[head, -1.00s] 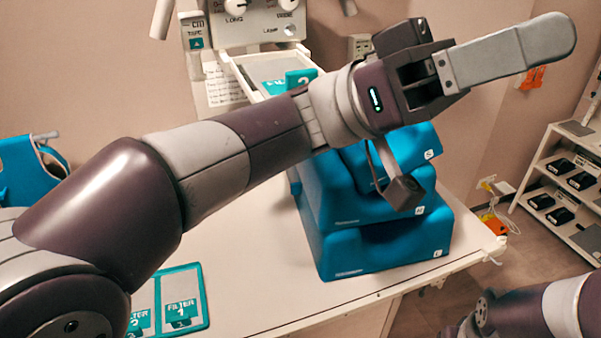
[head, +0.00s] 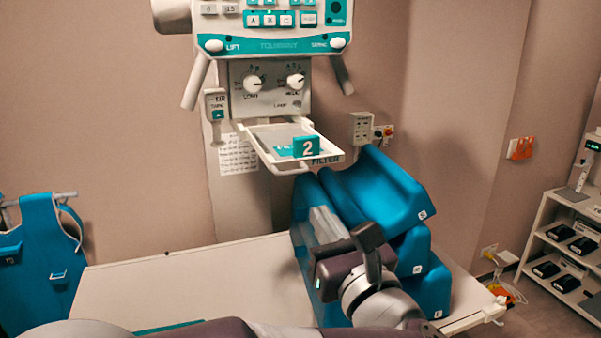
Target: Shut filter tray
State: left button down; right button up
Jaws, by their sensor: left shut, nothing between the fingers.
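The filter tray (head: 258,147) is a white, shallow tray sticking out toward me from below the grey and teal X-ray tube head (head: 270,88). A filter plate with a teal tab marked 2 (head: 307,146) lies in it. The tray's front edge carries the word FILTER. My left gripper (head: 322,222) is below the tray and a little to its right, in front of the blue cushions. Its grey fingers are shut and empty, point upward and are apart from the tray. My right gripper is out of view.
Blue stacked wedge cushions (head: 425,290) stand on the right of the white table (head: 180,280), behind my left arm. A blue apron (head: 38,255) hangs at left. A shelf (head: 545,245) with black boxes stands at right. The space in front of the tray is clear.

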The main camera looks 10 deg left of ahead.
pick_arm(q)
jog(key=p+x, duration=0.5)
jog(key=x, duration=0.4)
jog(key=shift+r+p, duration=0.15)
jog(key=shift+p, duration=0.25)
jog(key=b, duration=1)
send_near(269, 143)
jog(key=x, duration=0.3)
jog(key=b+x, duration=0.1)
jog(key=x, duration=0.2)
jog(key=b+x, duration=0.1)
jog(key=x, duration=0.2)
jog(key=shift+w+a+f, duration=0.2)
jog(key=shift+w+a, duration=0.1)
jog(key=shift+w, duration=0.05)
jog(key=shift+s+r, duration=0.1)
jog(key=shift+r, duration=0.15)
